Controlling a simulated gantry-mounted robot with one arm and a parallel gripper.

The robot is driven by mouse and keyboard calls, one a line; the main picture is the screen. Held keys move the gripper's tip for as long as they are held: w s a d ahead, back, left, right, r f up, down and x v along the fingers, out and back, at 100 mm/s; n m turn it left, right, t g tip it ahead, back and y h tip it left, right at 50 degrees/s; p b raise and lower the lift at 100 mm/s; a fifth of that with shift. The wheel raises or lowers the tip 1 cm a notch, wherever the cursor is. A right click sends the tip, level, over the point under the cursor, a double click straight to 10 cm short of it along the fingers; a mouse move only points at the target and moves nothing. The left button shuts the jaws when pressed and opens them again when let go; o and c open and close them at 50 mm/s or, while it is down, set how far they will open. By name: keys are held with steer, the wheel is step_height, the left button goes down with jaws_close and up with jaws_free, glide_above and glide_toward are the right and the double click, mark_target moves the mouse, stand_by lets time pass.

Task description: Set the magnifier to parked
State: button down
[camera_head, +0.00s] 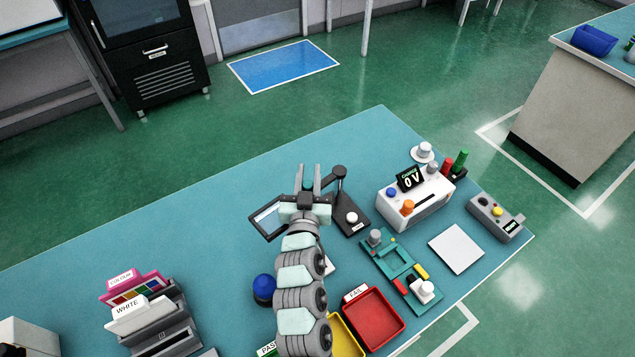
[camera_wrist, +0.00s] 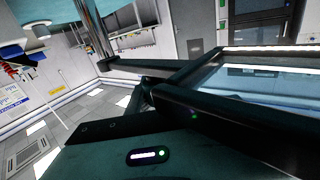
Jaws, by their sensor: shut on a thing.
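The magnifier stands on the blue-green bench in the head view. Its dark rectangular lens frame (camera_head: 268,217) is just left of my gripper, and its black base with a white knob (camera_head: 351,218) is to the right. A jointed black post (camera_head: 339,173) rises from the base. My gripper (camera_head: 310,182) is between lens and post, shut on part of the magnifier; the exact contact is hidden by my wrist. In the wrist view, the lens pane and black frame (camera_wrist: 240,112) fill the right side, very close.
Right of the magnifier are a white meter box (camera_head: 415,207), a green fixture board (camera_head: 400,268) and a white pad (camera_head: 456,249). A red tray (camera_head: 373,318) and a blue dome (camera_head: 264,289) are nearer. Labelled cards (camera_head: 135,300) stand at left. The bench's far-left stretch is clear.

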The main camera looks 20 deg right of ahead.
stand_by(0.3)
steer(key=c, duration=1.2)
jaws_free()
steer(key=shift+o, duration=0.2)
steer(key=v, duration=1)
steer(key=shift+s+a+p, duration=0.3)
steer(key=shift+p, duration=0.05)
steer(key=shift+c, duration=0.2)
